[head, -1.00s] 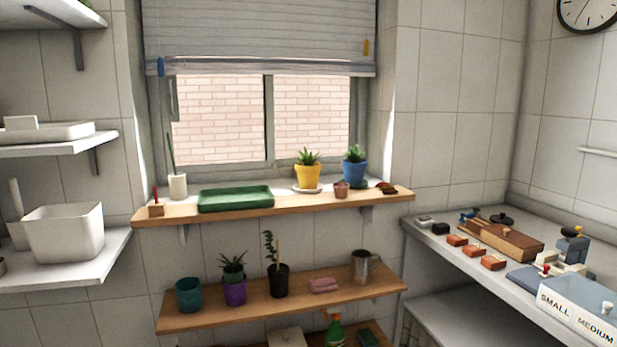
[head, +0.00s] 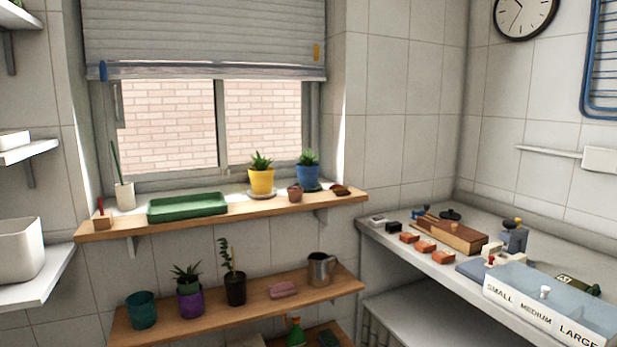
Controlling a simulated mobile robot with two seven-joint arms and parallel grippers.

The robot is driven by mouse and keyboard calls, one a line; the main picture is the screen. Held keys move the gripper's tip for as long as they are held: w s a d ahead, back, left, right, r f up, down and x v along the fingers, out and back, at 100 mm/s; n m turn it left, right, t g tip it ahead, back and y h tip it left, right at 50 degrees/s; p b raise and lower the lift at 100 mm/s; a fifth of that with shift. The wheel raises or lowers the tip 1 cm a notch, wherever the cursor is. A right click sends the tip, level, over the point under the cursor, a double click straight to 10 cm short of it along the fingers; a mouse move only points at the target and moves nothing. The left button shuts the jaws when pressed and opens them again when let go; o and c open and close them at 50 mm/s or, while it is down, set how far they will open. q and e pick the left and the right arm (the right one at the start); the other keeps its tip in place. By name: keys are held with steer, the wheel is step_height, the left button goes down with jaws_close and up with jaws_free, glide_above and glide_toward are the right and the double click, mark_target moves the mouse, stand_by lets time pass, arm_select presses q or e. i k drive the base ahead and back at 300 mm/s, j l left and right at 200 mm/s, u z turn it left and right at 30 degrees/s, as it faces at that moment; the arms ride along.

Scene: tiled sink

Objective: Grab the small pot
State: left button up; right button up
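Several pots stand in the head view. A small reddish pot (head: 295,194) sits near the right end of the window sill shelf. Beside it are a yellow pot (head: 261,182) and a blue pot (head: 307,178), both with green plants. On the lower shelf stand an empty-looking teal pot (head: 141,310), a purple pot (head: 190,305) with a plant, and a black pot (head: 235,290) with a taller plant. I cannot tell which pot the task calls small; the reddish one looks smallest. Neither of my grippers is in view.
The wooden sill (head: 120,226) also bears a green tray (head: 188,206). A metal mug (head: 320,269) and pink cloth (head: 283,289) lie on the lower shelf (head: 250,315). A counter at right holds a wooden box (head: 455,238) and a size-labelled box (head: 540,310).

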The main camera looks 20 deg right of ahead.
mark_target(294, 193)
steer(key=i+l+z, duration=0.55)
steer(key=i+l, duration=0.15)
steer(key=i, duration=0.05)
